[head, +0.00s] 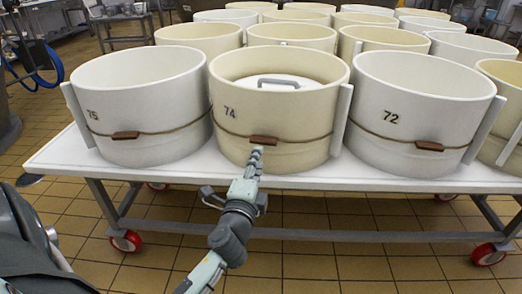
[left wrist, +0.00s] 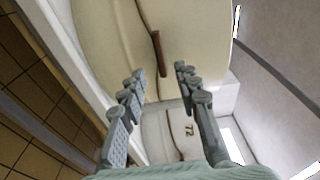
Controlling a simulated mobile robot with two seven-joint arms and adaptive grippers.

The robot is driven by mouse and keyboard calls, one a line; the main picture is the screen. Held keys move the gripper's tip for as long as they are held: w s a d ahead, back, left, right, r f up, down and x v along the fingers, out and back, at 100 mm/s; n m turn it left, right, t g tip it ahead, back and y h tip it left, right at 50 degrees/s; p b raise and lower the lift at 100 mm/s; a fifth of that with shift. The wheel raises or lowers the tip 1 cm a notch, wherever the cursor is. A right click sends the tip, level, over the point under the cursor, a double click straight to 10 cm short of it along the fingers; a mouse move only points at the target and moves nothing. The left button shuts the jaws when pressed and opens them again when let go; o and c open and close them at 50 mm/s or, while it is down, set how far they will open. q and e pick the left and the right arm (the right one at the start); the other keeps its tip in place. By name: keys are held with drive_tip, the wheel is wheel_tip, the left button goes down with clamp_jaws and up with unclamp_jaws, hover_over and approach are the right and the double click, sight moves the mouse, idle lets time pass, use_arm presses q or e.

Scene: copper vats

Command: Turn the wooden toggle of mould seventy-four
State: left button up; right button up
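Mould seventy-four (head: 285,108) is a cream round mould in the middle of the front row, with a cord around it. Its wooden toggle (head: 263,140) lies roughly level on the cord at the front. My left gripper (head: 257,153) is just in front of and slightly below the toggle. In the left wrist view the fingers (left wrist: 158,82) are spread apart and empty. There the toggle (left wrist: 157,53) shows just beyond the fingertips, in line with the gap. I cannot tell whether a finger touches it. My right gripper is not in view.
White mould 75 (head: 150,95) stands at the left and white mould 72 (head: 420,100) at the right, each with its own toggle. All stand on a white wheeled table (head: 330,180). More moulds crowd behind. The tiled floor in front looks clear.

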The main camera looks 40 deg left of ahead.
use_arm(q)
drive_tip(key=shift+v, duration=2.3)
drive_tip(key=s+d+f+n+g+h+p, duration=0.2)
drive_tip(key=s+f+n+g, duration=0.3)
drive_tip(key=f, duration=0.8)
drive_tip(key=s+d+f+n+g+h+p, duration=0.1)
drive_tip(key=s+f+n+g, duration=0.5)
drive_tip(key=f, duration=0.7)
drive_tip(key=s+d+g+h, duration=0.1)
drive_tip(key=s+g+h, duration=0.1)
drive_tip(key=s, duration=0.2)
drive_tip(key=shift+s+d+n+g+h+p, duration=0.3)
drive_tip(key=shift+s+d+p, duration=0.05)
drive_tip(key=shift+s+d, duration=0.05)
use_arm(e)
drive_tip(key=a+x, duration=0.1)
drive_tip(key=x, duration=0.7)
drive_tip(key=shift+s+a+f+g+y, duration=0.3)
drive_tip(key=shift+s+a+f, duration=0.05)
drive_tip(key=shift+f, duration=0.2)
